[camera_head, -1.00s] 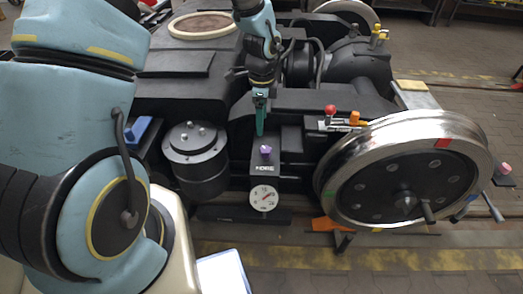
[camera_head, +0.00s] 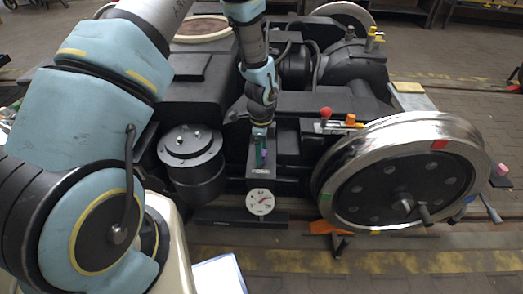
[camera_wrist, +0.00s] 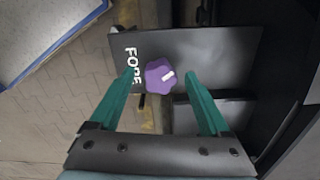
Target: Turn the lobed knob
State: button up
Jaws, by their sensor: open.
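The lobed knob (camera_wrist: 160,76) is purple with a white mark and sits on a dark plate (camera_wrist: 215,55) lettered in white, seen in the wrist view. In the head view the knob is mostly hidden by my gripper (camera_head: 260,151). In the wrist view my gripper (camera_wrist: 160,82) is open, with one green finger on each side of the knob. A round white dial (camera_head: 260,202) with a red needle is below the knob in the head view.
A black cylinder (camera_head: 193,170) stands left of the knob plate, and a large steel wheel (camera_head: 400,175) is to the right. A red-topped lever (camera_head: 326,113) and an orange handle (camera_head: 350,119) are behind the wheel. Floor is open in front.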

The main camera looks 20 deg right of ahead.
jog(key=shift+c, duration=0.4)
grip_shut()
jog(key=shift+n, duration=0.3)
